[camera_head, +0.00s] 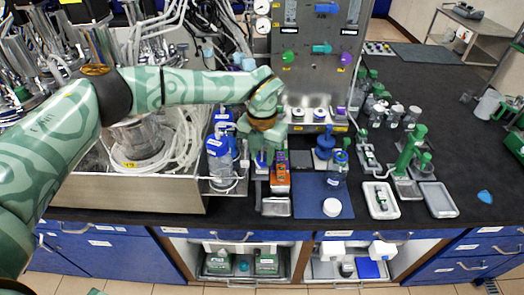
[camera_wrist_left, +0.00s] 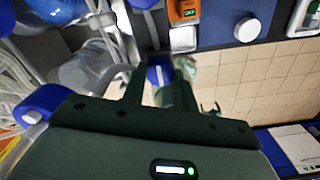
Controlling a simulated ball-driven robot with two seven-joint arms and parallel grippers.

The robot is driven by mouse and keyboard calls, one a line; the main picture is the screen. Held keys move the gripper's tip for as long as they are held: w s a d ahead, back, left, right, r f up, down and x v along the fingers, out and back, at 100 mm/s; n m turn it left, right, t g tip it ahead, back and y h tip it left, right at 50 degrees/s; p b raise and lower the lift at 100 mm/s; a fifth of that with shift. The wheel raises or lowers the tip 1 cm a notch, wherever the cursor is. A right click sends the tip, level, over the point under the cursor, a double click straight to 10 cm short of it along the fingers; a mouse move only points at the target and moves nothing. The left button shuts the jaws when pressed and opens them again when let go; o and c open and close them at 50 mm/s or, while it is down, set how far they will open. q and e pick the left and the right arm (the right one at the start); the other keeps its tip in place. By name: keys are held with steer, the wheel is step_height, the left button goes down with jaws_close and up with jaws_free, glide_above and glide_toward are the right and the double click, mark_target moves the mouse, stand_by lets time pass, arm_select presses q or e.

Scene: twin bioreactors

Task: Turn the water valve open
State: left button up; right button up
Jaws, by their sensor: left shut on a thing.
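My left gripper (camera_head: 264,157) reaches in from the left and points down over the bench, in front of the steel panel. In the left wrist view its two dark fingers (camera_wrist_left: 160,88) are shut on a small blue handle (camera_wrist_left: 160,74) with a pale stripe. That handle may be the water valve; its base is hidden, and I cannot tell how far it is turned. In the head view the hand hides the handle. My right gripper is not in view.
Blue-capped bottles (camera_head: 219,150) stand left of the hand. An orange device (camera_head: 280,182) and a blue mat (camera_head: 308,205) with a white cap (camera_head: 331,207) lie to the right. White trays (camera_head: 381,212) sit further right. The bench's far right has bare black surface.

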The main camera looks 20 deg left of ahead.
mark_target(263, 158)
arm_select(q)
steer(key=shift+w+r, duration=0.1)
stand_by(0.4)
steer(key=o, duration=1)
steer(key=shift+c, duration=0.2)
step_height(263, 158, up, 16)
steer(key=shift+r, duration=0.15)
